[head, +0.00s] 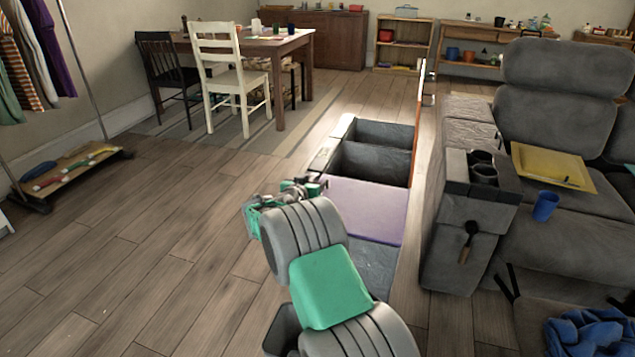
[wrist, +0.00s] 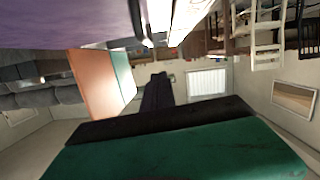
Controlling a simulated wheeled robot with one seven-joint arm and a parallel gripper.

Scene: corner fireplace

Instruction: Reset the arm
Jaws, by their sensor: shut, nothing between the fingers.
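My gripper (head: 316,187) is at the end of my green and grey arm, left of the middle in the head view. It is small there and partly hidden behind the arm's rounded grey joint. In the wrist view its dark fingers (wrist: 157,92) stand together in the middle, beyond the green and black gripper body at the bottom. The fingers are shut with nothing between them. My arm is bent and held above the wooden floor. The wrist view shows the room upside down.
A grey sofa (head: 575,235) with a yellow tray (head: 552,166) and blue cup (head: 545,206) stands right. A white chair (head: 228,75) and table (head: 275,45) stand at the back. A clothes rack base (head: 75,172) is left. Wooden floor (head: 160,240) left of my arm is clear.

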